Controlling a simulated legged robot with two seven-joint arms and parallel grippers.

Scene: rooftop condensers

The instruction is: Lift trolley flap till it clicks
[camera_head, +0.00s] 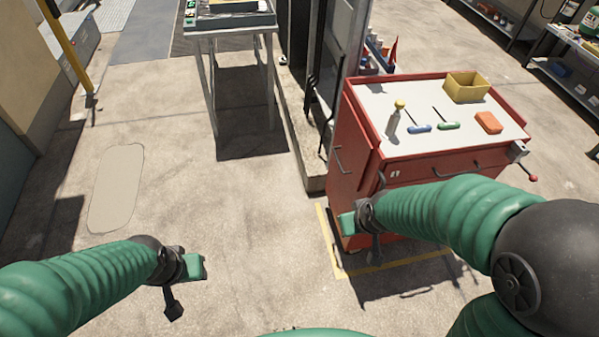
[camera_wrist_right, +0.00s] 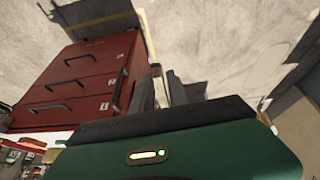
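The red tool trolley (camera_head: 345,180) stands right of centre in the head view, with a pale top (camera_head: 440,115). A red panel with a dark handle hangs along its left side and looks like the flap (camera_head: 362,125). In the right wrist view the trolley (camera_wrist_right: 85,75) shows a face with several handles. My right gripper (camera_head: 362,225) is in front of the trolley's near left corner, apparently apart from it. Its two dark fingers (camera_wrist_right: 162,92) stand apart with nothing between them. My left gripper (camera_head: 183,287) hangs over bare floor at lower left; its finger gap is unclear.
On the trolley top are a yellow bin (camera_head: 466,87), an orange block (camera_head: 489,122), two screwdrivers (camera_head: 448,125) and a yellow-capped bottle (camera_head: 394,118). A small vise (camera_head: 517,151) sits at its right corner. A grey cabinet (camera_head: 335,75) stands behind. The left floor is clear.

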